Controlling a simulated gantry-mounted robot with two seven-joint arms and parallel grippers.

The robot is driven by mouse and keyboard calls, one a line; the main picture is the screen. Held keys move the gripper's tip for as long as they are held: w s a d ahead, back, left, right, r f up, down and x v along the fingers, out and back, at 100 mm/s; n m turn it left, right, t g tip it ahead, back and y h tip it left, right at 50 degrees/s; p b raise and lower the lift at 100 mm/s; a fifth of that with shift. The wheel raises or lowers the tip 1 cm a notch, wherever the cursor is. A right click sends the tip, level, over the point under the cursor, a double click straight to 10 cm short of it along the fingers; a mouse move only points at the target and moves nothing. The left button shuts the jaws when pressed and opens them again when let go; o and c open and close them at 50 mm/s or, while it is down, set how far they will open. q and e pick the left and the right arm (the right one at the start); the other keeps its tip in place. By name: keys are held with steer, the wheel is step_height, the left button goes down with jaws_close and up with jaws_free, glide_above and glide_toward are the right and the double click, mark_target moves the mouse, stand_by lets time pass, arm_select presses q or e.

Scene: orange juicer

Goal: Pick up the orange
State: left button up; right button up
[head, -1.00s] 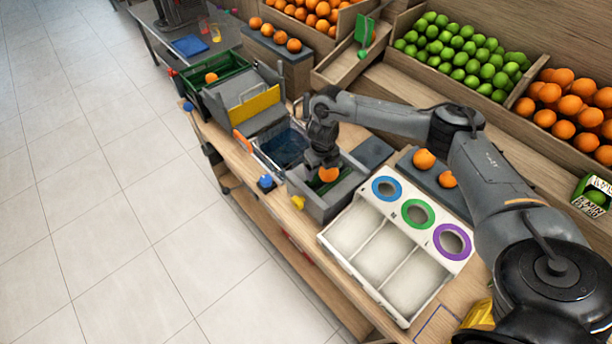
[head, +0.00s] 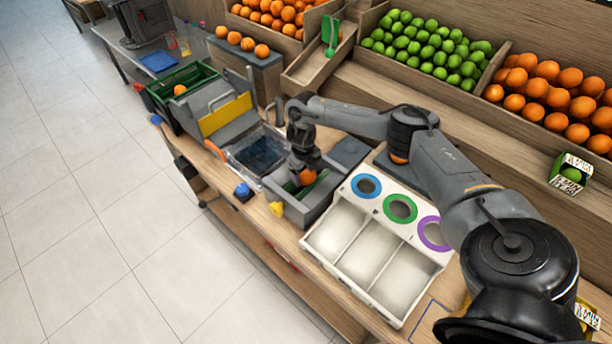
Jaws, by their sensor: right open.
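An orange (head: 307,177) shows at the fingers of my right gripper (head: 302,174), over the grey open box (head: 318,208) in the middle of the counter. My right gripper points down and its fingers are open. The fingers hide part of this orange, and I cannot tell whether they touch it. Another orange (head: 398,157) sits on a dark tray, partly hidden by my right arm. One more orange (head: 180,89) lies in the green crate (head: 190,82) at the left. My left gripper is not in view.
A white bin (head: 335,228) with blue, green and purple rings stands right of the grey box. A juicer-like grey unit with a yellow panel (head: 226,114) and a sink (head: 258,153) stand left. Shelves of limes (head: 430,47) and oranges (head: 550,95) line the back.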

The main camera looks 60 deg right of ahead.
steer(key=shift+d+f, duration=0.1)
steer(key=shift+f, duration=1.3)
steer(key=c, duration=0.8)
steer(key=shift+r, duration=0.2)
